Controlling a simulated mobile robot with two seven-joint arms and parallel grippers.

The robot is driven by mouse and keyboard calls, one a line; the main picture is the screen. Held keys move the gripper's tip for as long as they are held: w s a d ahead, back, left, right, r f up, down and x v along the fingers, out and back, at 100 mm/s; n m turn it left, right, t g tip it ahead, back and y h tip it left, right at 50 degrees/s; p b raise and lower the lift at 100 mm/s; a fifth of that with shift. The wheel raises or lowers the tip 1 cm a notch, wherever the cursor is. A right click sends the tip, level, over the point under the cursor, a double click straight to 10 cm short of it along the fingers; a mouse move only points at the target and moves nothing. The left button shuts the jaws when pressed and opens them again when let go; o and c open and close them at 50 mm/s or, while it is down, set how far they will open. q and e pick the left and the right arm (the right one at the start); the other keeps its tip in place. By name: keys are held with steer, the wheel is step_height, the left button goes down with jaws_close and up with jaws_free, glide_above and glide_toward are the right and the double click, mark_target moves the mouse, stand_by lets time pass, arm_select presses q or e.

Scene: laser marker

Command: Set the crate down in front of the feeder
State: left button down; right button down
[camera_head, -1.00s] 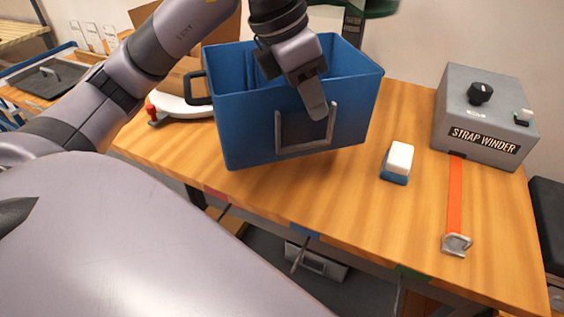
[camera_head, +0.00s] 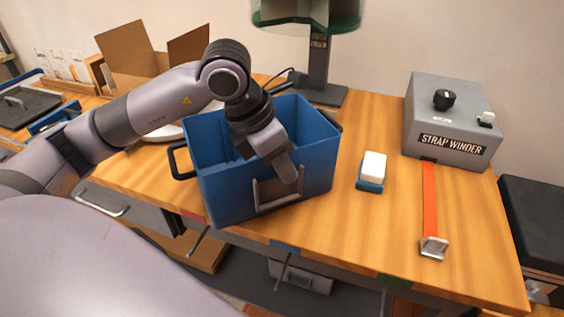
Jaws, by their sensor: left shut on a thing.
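The blue open-topped crate (camera_head: 222,192) is over the near edge of the wooden bench, slightly turned, with its near bottom corner at the front edge. I cannot tell whether its base touches the bench. My left gripper (camera_head: 287,170) is shut on the crate's near wall, pointing down with a finger outside it above the grey label frame. The other finger is hidden. A green-rimmed bowl on a dark post (camera_head: 318,65), apparently the feeder, stands behind the crate and is cut off at the top. My right gripper is not in view.
A white block on a blue base (camera_head: 371,172) lies right of the crate. Further right is the grey strap winder (camera_head: 455,122) with an orange strap (camera_head: 429,200). An open cardboard box (camera_head: 135,60) stands back left.

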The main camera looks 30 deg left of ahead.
arm_select(q)
steer(key=shift+f, duration=0.1)
steer(key=c, duration=1)
jaws_free()
steer(key=shift+r, duration=0.2)
steer(key=v, duration=1.2)
steer(key=shift+f, duration=0.1)
